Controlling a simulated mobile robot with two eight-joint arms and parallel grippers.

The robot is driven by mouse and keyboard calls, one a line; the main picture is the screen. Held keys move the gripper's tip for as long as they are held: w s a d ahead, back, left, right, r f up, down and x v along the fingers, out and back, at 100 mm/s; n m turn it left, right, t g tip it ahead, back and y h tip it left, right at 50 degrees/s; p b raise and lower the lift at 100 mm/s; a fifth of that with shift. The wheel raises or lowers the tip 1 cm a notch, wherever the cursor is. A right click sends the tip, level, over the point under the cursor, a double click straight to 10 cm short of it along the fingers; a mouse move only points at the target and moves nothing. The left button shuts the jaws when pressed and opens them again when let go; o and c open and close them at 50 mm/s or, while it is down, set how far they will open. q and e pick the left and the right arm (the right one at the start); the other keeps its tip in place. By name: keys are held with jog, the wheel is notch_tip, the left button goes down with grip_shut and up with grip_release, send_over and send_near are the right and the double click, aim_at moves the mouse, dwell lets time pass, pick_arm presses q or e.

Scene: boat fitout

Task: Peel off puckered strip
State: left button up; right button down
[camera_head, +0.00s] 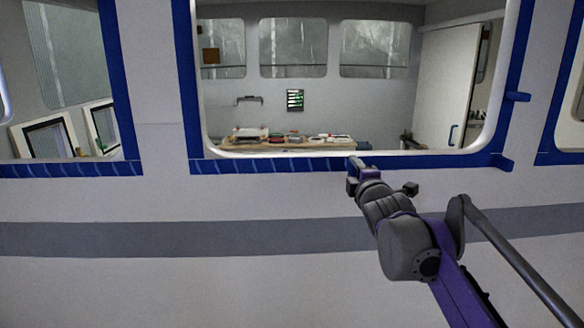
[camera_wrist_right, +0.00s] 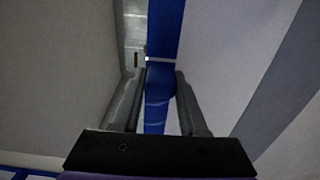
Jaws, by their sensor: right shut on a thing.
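Blue masking strips frame the middle window. The strip along its bottom edge (camera_head: 262,166) shows slanting pucker lines on its left stretch; toward the right corner it looks smoother. My right gripper (camera_head: 354,165) is at this bottom strip, right of the middle. In the wrist view its two fingers (camera_wrist_right: 158,78) lie either side of the blue strip (camera_wrist_right: 156,102), shut on it. Light crease lines show on the strip between the fingers. The gripper hides part of the strip in the head view. My left gripper is out of view.
The white hull wall (camera_head: 150,290) with a grey band (camera_head: 110,239) lies below the window. The left window's bottom strip (camera_head: 65,170) is also puckered. Inside, a bench (camera_head: 230,146) holds several items.

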jog(key=shift+s, duration=0.2)
jog(key=s, duration=1)
jog(key=shift+s+d, duration=0.15)
jog(key=shift+s, duration=0.2)
dwell(0.5)
jog(key=shift+f, duration=0.1)
